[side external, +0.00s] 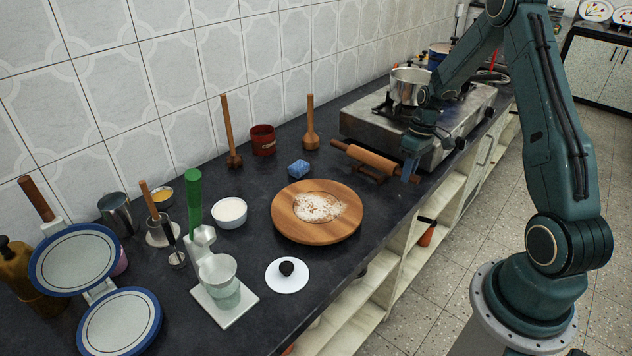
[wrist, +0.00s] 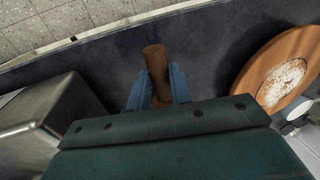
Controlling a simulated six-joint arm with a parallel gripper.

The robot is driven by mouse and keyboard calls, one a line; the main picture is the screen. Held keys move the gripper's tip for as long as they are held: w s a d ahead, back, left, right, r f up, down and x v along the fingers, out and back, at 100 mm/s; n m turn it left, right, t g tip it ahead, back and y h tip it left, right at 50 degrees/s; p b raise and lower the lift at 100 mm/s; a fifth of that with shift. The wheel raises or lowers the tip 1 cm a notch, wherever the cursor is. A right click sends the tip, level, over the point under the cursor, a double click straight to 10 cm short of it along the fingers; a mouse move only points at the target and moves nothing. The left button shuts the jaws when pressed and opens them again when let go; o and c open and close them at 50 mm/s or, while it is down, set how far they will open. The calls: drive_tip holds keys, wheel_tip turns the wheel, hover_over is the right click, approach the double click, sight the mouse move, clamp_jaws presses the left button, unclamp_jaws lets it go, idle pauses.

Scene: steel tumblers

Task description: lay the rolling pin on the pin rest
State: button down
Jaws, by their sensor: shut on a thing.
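The rolling pin (side external: 372,160) is a light wooden roller with darker handles, lying roughly level at the front of the stove in the side view. My gripper (side external: 411,167) is shut on its handle at the right end. In the wrist view my gripper (wrist: 157,88) has its blue fingers on both sides of the brown handle (wrist: 154,60); the roller is hidden there. The pin rest (side external: 368,175), a dark wooden piece, shows just below the roller, partly covered by it. I cannot tell whether the pin touches the rest.
The steel stove (side external: 362,128) with a pot (side external: 409,85) stands close behind the pin. The counter's front edge is close to my gripper.

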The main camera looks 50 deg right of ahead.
drive_tip(key=shift+f, duration=0.85)
drive_tip(key=c, duration=1.2)
unclamp_jaws()
drive_tip(key=shift+r, duration=0.1)
drive_tip(key=d+r, duration=0.1)
drive_tip(key=r, duration=0.8)
drive_tip(key=d+r, duration=0.1)
drive_tip(key=r, duration=0.3)
drive_tip(key=shift+d+r, duration=0.2)
drive_tip(key=shift+d, duration=0.15)
